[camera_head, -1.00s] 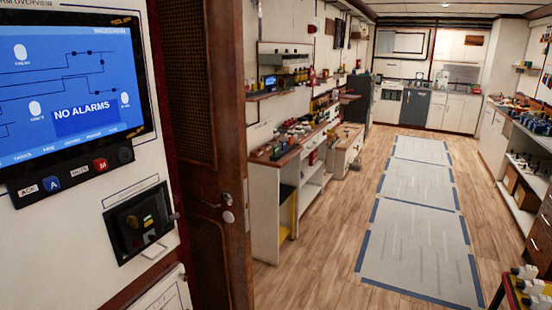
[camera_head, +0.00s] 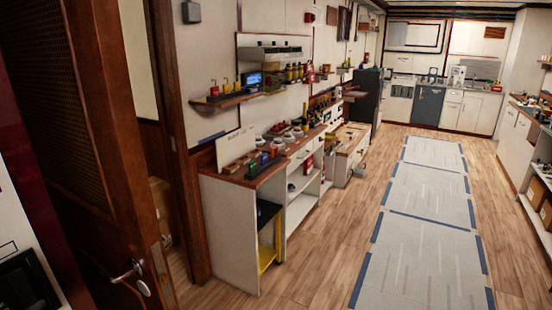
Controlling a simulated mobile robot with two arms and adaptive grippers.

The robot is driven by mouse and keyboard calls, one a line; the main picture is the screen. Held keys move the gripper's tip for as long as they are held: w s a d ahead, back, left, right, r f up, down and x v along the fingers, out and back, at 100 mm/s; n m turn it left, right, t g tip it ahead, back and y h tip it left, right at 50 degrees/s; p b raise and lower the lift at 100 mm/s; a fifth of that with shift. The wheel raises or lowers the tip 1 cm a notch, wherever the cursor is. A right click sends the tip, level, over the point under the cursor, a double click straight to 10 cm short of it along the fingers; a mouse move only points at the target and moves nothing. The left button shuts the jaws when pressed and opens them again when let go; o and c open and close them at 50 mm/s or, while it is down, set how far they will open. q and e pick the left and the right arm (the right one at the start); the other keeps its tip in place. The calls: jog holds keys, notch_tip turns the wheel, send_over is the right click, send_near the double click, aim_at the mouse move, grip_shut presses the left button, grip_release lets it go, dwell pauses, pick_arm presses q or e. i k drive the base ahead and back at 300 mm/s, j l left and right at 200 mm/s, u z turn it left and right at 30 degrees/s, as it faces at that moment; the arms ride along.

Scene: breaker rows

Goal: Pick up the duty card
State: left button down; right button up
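I cannot make out a duty card in the head view. Small items stand on the left workbench (camera_head: 212,176), among them a pale upright sign (camera_head: 236,145) and a row of coloured blocks (camera_head: 262,160), too small to read. Neither of my grippers is in view.
A brown door (camera_head: 85,130) stands open at the near left, beside a doorway. A wall shelf (camera_head: 238,98) hangs above the workbench. Grey floor mats (camera_head: 425,190) with blue edges run along the aisle. Wooden floor (camera_head: 320,255) is clear. Counters and shelving line the right side.

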aim_at(252, 166)
jog(key=i+l, duration=0.65)
jog(key=i, duration=0.15)
jog(key=i+l+u, duration=0.1)
jog(key=i+l, duration=0.5)
jog(key=i, duration=0.25)
jog(key=i+j, duration=0.15)
jog(key=i, duration=0.5)
jog(key=i+j+u, duration=0.15)
jog(key=i, duration=0.45)
